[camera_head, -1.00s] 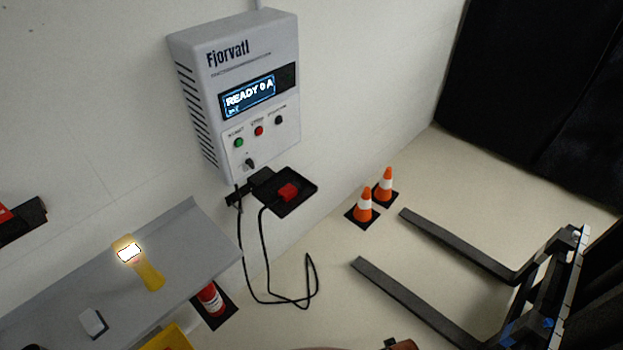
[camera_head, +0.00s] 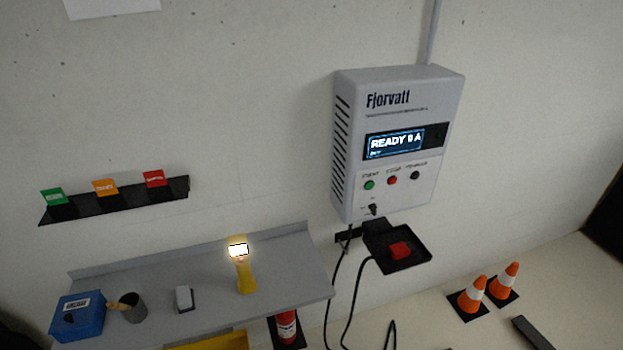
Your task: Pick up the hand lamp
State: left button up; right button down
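The hand lamp (camera_head: 246,276) is yellow, with a bright lit panel at its top. It stands on a grey wall shelf (camera_head: 290,263), near the shelf's right part. Neither of my grippers shows in the head view.
On the shelf are a white-and-grey block (camera_head: 184,298), a dark cup (camera_head: 133,308) and a blue box (camera_head: 78,316). A Fjorvatt charger (camera_head: 398,145) hangs at right above a black tray with a red plug (camera_head: 400,250). A fire extinguisher (camera_head: 286,326) and orange cones (camera_head: 503,281) stand lower.

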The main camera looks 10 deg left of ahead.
aim_at(238, 244)
jog(key=k, duration=0.5)
jog(key=u, duration=2.5)
jog(key=i, duration=1.6)
jog(key=z, duration=2.1)
